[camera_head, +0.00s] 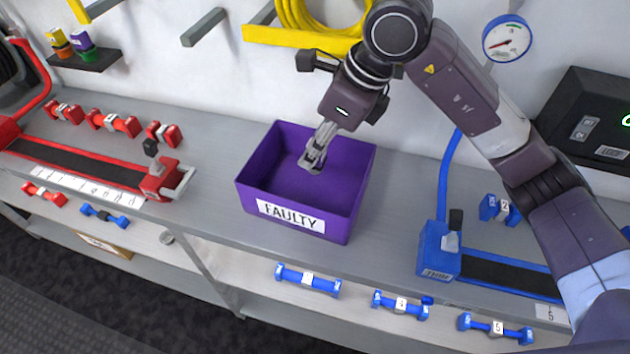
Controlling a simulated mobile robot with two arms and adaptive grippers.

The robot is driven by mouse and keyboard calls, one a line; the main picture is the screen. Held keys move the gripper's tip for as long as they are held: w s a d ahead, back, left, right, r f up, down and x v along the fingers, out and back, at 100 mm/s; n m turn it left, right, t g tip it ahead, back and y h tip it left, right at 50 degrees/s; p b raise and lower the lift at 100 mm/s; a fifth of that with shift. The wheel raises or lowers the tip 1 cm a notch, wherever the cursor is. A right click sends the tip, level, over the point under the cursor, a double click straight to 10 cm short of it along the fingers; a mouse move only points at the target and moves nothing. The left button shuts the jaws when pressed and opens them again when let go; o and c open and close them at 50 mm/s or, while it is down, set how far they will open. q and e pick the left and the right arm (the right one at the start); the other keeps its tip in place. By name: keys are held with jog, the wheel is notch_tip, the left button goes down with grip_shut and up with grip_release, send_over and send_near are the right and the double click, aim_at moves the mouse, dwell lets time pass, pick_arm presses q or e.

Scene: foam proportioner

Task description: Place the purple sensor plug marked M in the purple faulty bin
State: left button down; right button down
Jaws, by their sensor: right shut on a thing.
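The purple faulty bin (345,222) stands on the grey bench in the middle of the view, with a white FAULTY label on its front. My right gripper (312,163) points down over the bin's opening, inside its rim as seen from here. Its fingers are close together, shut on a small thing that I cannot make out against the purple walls. No letter M can be read. A purple piece with a green base (82,42) stands on a small dark shelf at the upper left; its marking is too small to read. My left gripper is out of view.
A red unit (160,181) with red labelled pieces is left of the bin. A blue unit (438,250) with a hose is to the right. Blue pieces (308,280) lie on the lower shelf. A yellow bracket with hose (300,40) hangs behind my right arm.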

notch_tip(320, 180, down, 12)
jog(key=shift+s+p, duration=0.1)
jog(key=shift+p, duration=1)
jog(key=w, duration=0.1)
jog(key=w+d+p, duration=0.1)
jog(key=w+p, duration=0.1)
jog(key=shift+w+d+r, duration=0.1)
jog(key=shift+w+d, duration=0.2)
jog(key=shift+w, duration=0.1)
jog(key=shift+f+p, duration=0.3)
jog(key=shift+f, duration=0.4)
jog(key=shift+f, duration=0.2)
jog(key=c, duration=1.6)
grip_release()
